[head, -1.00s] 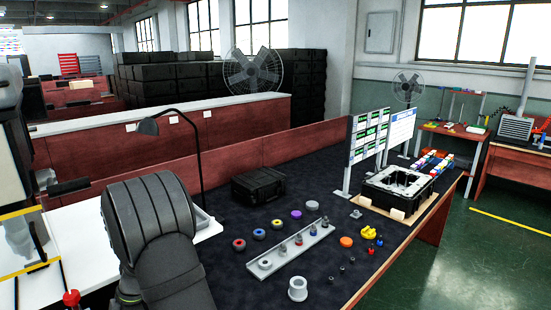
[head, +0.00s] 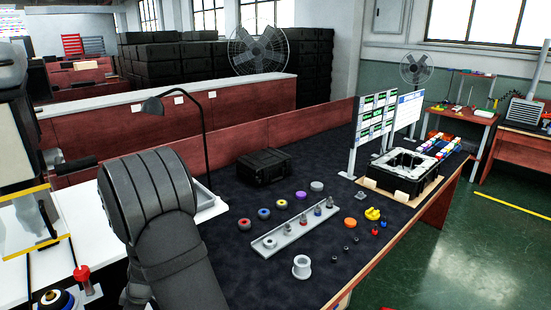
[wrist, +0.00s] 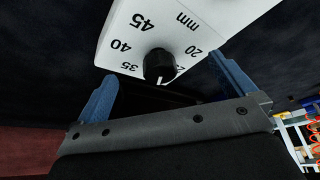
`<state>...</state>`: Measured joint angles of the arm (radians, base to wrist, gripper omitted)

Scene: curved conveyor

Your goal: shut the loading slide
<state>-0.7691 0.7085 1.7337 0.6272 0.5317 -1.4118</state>
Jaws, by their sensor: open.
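In the wrist view my gripper (wrist: 163,70) is open, its two blue fingers spread wide. A black knob (wrist: 159,64) with a white pointer mark shows between the fingertips. It sits on a white plate (wrist: 190,20) printed with 35, 40, 45 and mm. I cannot tell whether the fingers touch the knob. I cannot surely pick out the loading slide. At the left of the head view stands a machine with a clear yellow-edged panel (head: 22,220). A red-topped post (head: 82,274) stands by it. My gripper is out of sight in the head view.
The dark bench holds a grey rail with parts (head: 270,245), a white ring (head: 301,266), several coloured discs (head: 263,214), a black case (head: 264,167) and a black fixture box (head: 405,172). A desk lamp (head: 153,106) stands behind my arm.

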